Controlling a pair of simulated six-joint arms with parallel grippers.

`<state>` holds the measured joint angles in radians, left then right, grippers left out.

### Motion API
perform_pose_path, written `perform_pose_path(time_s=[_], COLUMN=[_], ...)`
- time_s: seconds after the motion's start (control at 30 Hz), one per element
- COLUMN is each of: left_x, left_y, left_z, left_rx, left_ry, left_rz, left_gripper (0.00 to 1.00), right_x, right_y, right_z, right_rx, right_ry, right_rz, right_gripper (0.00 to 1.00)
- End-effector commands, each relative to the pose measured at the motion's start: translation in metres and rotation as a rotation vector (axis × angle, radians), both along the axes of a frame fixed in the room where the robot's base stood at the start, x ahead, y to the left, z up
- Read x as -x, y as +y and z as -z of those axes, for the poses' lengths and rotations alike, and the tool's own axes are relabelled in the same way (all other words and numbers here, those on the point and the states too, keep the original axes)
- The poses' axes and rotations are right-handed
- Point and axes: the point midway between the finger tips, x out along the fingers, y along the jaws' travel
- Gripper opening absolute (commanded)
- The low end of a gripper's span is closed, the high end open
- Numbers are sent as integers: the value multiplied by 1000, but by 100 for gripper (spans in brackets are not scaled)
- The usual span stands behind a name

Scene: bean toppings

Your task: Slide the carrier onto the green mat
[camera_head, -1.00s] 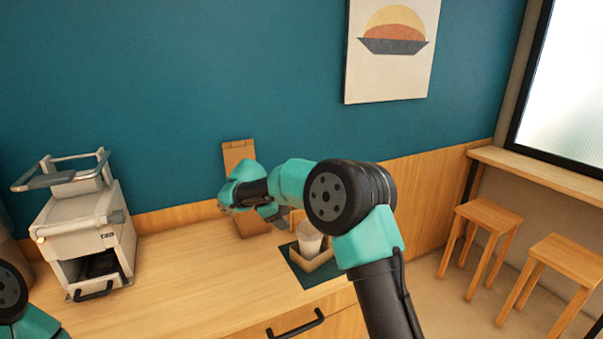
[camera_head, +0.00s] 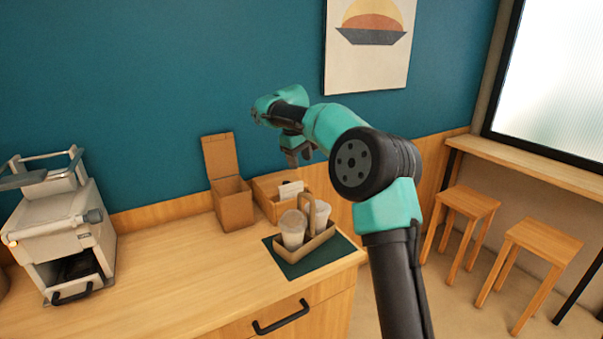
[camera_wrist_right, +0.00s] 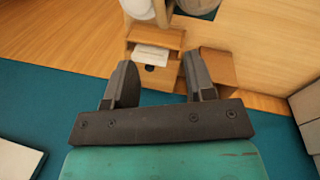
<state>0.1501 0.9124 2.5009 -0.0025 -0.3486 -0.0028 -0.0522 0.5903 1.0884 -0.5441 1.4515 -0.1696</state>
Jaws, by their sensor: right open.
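The cardboard carrier (camera_head: 306,247) stands upright on the dark green mat (camera_head: 338,250) at the counter's right end. It has a tall middle handle and holds two cups, a left cup (camera_head: 292,229) and a right cup (camera_head: 320,214) partly behind the handle. My right gripper (camera_head: 298,158) is raised above and behind the carrier, apart from it. In the right wrist view its fingers (camera_wrist_right: 160,88) are spread and empty. The cups show cut off at that view's top edge. My left gripper is not in view.
An open cardboard box (camera_head: 233,203) and a wooden holder (camera_head: 268,194) with a white card stand behind the carrier, against the wall. A grey machine (camera_head: 68,235) stands at the left. The counter (camera_head: 185,275) between them is clear.

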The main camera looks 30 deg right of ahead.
Motion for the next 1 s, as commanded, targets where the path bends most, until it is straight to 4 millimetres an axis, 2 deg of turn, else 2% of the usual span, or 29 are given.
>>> perform_pose_path(time_s=[0.27,1.0], left_x=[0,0], left_y=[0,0], left_z=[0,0], left_rx=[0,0], left_ry=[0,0], left_rz=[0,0], left_gripper=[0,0], right_x=[-1,-7], right_y=[-5,-26], right_z=[26,137], right_rx=[1,1], right_ry=[3,3], right_rz=[1,-1], right_gripper=[50,50])
